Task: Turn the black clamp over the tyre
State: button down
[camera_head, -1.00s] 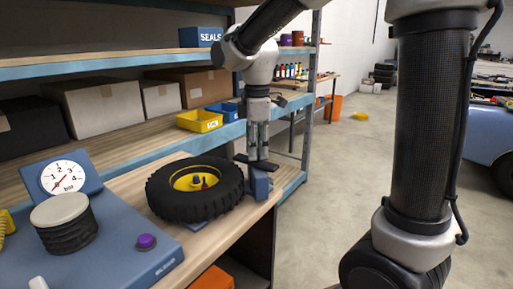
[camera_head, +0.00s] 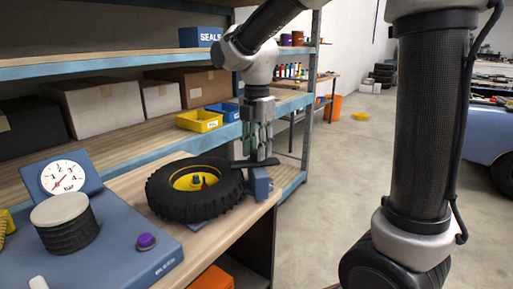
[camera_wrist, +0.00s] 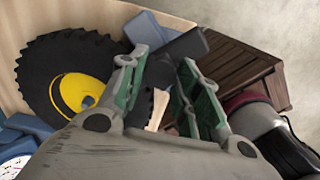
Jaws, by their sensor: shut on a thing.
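The black tyre (camera_head: 168,205) lies flat on the wooden bench with a yellow hub (camera_head: 186,183). It also shows in the wrist view (camera_wrist: 40,65). The black clamp (camera_head: 240,164) is a flat bar on a blue block (camera_head: 261,184) just right of the tyre. Its left end reaches to the tyre's right edge; I cannot tell whether it touches. My gripper (camera_head: 261,158) points down at the clamp and is shut on it. In the wrist view, the dark clamp (camera_wrist: 182,47) shows partly between the green-padded fingers, which hide some of it.
A blue stand with a bar gauge (camera_head: 63,177) and a purple button (camera_head: 146,241) stands left of the tyre. A yellow bin (camera_head: 200,122) sits on the shelf behind. An orange box (camera_head: 212,279) is below the bench. Open floor lies to the right.

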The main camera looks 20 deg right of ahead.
jog(key=shift+d+n, duration=0.15)
jog(key=shift+n, duration=0.15)
jog(key=c, duration=1)
grip_release()
jog(key=shift+w, duration=0.1)
notch_tip(320, 180, up, 12)
